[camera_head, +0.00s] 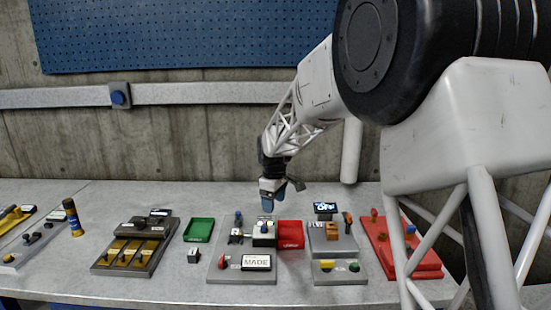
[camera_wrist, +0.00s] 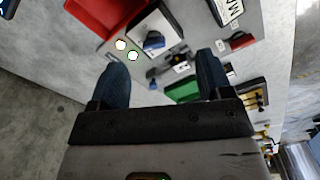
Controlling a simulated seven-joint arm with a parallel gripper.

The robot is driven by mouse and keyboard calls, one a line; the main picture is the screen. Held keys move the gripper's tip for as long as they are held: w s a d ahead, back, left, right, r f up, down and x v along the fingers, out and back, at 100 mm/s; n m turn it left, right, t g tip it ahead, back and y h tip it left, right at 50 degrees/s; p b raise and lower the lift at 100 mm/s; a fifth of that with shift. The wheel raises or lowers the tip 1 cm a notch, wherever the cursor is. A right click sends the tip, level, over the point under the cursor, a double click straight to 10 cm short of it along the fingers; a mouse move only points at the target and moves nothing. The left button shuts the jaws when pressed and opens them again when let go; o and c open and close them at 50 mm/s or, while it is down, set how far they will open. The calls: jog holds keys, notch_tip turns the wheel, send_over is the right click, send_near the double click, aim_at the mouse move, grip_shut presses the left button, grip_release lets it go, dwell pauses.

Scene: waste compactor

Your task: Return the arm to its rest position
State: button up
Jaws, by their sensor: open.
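My gripper (camera_head: 272,190) is in the air above the middle panel (camera_head: 230,262), pointing down. In the wrist view my gripper (camera_wrist: 162,72) has its two dark blue fingers spread apart, with nothing held between them. A white block with a blue knob (camera_head: 263,230) stands below on the panel. This white block (camera_wrist: 148,22) also shows ahead of the fingers in the wrist view, with a clear gap in the head view. My arm is bent, reaching from the upper right down to the middle of the bench.
A red tray (camera_head: 291,236) and a green tray (camera_head: 198,231) flank the middle panel. A display reading OFF (camera_head: 325,208) stands to the right, near a red panel (camera_head: 377,232). A panel with yellow slots (camera_head: 134,250) lies left. The air above the left bench is clear.

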jog(key=s+d+r+m, duration=0.2)
jog(key=s+d+r, duration=0.15)
jog(key=s, duration=0.45)
jog(key=s+d+r+m+t, duration=0.1)
jog(key=s+d+r+m, duration=0.15)
jog(key=s+d, duration=0.4)
jog(key=s+d+r+m, duration=0.2)
jog(key=s+d+r, duration=0.15)
jog(key=s, duration=0.65)
jog(key=s+d+f+m, duration=0.1)
jog(key=s+d+m, duration=0.2)
jog(key=s, duration=0.9)
jog(key=s+d+f+m+t, duration=0.1)
jog(key=s+d+f+m, duration=0.1)
jog(key=s, duration=1)
jog(key=shift+s+d+f+m, duration=0.3)
jog(key=shift+d+m, duration=0.1)
jog(key=shift+m, duration=0.25)
jog(key=shift+w, duration=0.15)
